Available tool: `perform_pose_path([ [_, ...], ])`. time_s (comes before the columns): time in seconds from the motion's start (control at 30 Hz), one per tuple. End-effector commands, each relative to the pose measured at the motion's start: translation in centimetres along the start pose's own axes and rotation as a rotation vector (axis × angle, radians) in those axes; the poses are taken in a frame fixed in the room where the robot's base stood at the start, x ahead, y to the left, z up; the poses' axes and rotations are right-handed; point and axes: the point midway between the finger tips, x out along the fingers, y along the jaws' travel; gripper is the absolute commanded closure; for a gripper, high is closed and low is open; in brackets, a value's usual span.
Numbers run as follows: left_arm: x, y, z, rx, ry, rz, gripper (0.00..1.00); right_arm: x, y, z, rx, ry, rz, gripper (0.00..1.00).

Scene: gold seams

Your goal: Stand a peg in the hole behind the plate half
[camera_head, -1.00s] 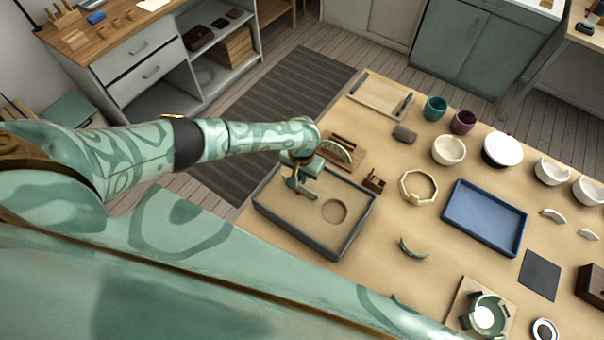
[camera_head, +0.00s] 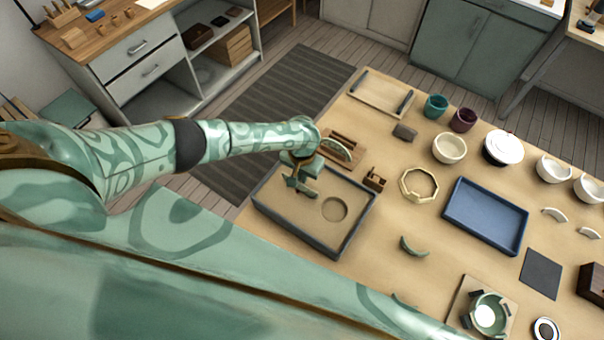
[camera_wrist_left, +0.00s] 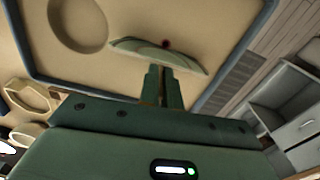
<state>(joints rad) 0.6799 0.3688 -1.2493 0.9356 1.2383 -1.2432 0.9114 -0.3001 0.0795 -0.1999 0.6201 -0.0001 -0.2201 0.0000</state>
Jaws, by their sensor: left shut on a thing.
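My left gripper (camera_head: 302,184) hangs over the sand-coloured tray (camera_head: 356,232). In the left wrist view its two fingers (camera_wrist_left: 163,72) are close together. A pale green half-disc piece (camera_wrist_left: 135,46), seemingly a plate half, lies right at the fingertips, with a small dark red spot near its middle. The fingers look shut on it, though the contact is partly hidden. A small brown block (camera_head: 375,181), perhaps the peg holder, stands beside the rack. No peg or hole can be made out clearly. My right gripper is not seen.
The tray has a round recess (camera_head: 334,209). An octagonal ring (camera_head: 419,185), a blue tray (camera_head: 484,215) and a green curved shard (camera_head: 411,247) lie to the right. Cups and bowls line the far edge. Bare tabletop lies between the shard and the blue tray.

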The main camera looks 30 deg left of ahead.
Motion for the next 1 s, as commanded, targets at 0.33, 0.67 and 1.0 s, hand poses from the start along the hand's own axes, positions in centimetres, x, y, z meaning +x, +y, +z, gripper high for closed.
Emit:
perform_pose_path([
  [0.33,0.10,-0.04,0.05,0.000,-0.001,-0.001,1.00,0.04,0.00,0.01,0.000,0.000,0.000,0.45],
  [0.67,0.14,0.01,0.10,0.000,-0.002,0.000,0.69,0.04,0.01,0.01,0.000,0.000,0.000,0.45],
  [1.0,0.18,0.04,0.15,0.000,-0.003,0.000,0.49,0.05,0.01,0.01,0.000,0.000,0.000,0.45],
])
